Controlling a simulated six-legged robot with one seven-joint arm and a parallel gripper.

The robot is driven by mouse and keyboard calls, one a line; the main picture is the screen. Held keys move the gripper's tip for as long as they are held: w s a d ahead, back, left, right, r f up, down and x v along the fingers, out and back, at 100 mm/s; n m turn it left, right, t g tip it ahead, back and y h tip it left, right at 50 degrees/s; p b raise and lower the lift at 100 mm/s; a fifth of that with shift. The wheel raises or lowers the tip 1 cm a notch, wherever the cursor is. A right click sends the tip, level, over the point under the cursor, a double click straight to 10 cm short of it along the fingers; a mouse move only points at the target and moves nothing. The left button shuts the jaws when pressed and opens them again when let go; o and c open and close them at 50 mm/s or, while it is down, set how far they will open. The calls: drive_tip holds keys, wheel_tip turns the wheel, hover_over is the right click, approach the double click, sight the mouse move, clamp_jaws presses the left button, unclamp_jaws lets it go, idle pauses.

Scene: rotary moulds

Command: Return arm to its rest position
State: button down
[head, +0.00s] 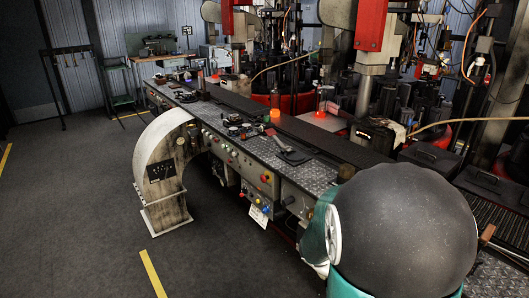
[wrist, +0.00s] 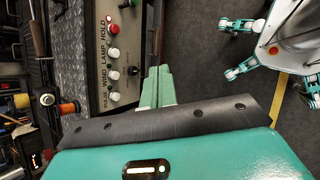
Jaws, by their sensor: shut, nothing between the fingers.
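My gripper (wrist: 157,86) shows in the wrist view as two teal fingers pressed together, with nothing between them. It points toward a control panel (wrist: 105,55) with red, white and dark knobs and printed labels, and the fingers lie just to the right of the panel in the picture. I cannot tell the distance between them. In the head view a large dark dome with teal parts, part of my own arm, fills the lower right. My fingers do not show there.
A long workbench (head: 322,172) with buttons on its front and tools on top runs toward the back. Moulding machines (head: 370,90) line the right. The dark floor (head: 60,220) at left is clear.

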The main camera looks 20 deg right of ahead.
drive_tip(key=a+r+m+t+y, duration=0.1)
drive_tip(key=a+r+t+y, duration=0.1)
drive_tip(key=a+r, duration=0.4)
drive_tip(key=w+a+r+m+t+y, duration=0.1)
drive_tip(key=a+r+t, duration=0.3)
drive_tip(key=a, duration=0.8)
drive_tip(key=a+r+m+t+y, duration=0.2)
drive_tip(key=a+r+t+y, duration=0.1)
drive_tip(key=a+r, duration=0.5)
drive_tip(key=shift+w+a+r+t+y, duration=0.15)
drive_tip(key=shift+w+a+t+y, duration=0.2)
drive_tip(key=shift+y, duration=0.25)
drive_tip(key=shift+d, duration=0.1)
